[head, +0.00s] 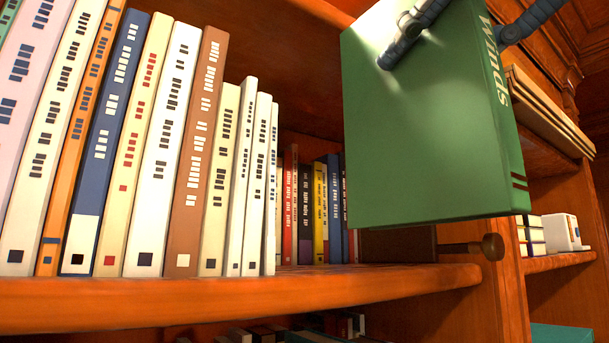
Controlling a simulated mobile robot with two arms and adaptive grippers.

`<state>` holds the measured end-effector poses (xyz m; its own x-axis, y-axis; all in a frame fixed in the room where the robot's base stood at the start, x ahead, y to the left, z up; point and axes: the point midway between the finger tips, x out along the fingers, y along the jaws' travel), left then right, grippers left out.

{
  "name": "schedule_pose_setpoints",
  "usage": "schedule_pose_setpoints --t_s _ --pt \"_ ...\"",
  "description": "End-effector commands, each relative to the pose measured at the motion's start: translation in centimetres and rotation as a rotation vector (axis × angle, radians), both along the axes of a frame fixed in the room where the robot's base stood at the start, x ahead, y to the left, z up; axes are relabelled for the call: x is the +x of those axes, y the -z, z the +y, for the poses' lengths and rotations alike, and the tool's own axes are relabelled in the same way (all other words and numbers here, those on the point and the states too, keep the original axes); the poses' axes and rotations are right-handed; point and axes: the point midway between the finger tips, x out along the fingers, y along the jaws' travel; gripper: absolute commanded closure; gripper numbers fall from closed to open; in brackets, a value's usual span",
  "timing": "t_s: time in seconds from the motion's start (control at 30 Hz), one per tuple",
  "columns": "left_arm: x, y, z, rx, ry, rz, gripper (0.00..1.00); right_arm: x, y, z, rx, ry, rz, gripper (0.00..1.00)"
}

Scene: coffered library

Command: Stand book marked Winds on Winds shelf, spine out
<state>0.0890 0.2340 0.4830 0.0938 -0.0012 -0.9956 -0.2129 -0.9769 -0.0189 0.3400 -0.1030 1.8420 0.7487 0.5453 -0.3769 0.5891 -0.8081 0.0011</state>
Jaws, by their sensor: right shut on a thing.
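The green book marked Winds (430,130) hangs upright at the upper right, in front of the shelf opening. Its spine, with white lettering, faces right and toward me. My right gripper (443,47) is shut on the book near its top, one finger on the cover and one on the spine side. The book's top is cut off by the frame. A wooden shelf (230,308) runs below and to the left of the book. No Winds label on a shelf is visible. My left gripper is not in view.
A row of tall pale, orange, blue and brown books (150,150) fills the shelf's left part. Darker books (318,210) stand deeper inside. Bare shelf shows right of the pale row. A dark round knob (492,247) juts near the upright. Another shelf (560,261) at right holds small objects.

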Motion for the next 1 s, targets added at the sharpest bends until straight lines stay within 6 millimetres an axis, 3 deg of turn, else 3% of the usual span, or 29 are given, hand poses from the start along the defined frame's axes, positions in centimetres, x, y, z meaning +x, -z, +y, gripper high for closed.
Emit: schedule_pose_setpoints --t_s 0.5,0.87,1.0 --pt "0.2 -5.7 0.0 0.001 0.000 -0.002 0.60 10.4 -0.6 7.6 0.000 -0.001 0.003 1.00" --pt "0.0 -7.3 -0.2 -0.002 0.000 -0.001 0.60 13.4 -0.4 9.8 0.002 -0.001 0.002 1.00" --pt "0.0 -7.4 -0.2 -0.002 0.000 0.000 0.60 13.6 1.5 9.8 0.001 -0.001 -0.001 1.00"
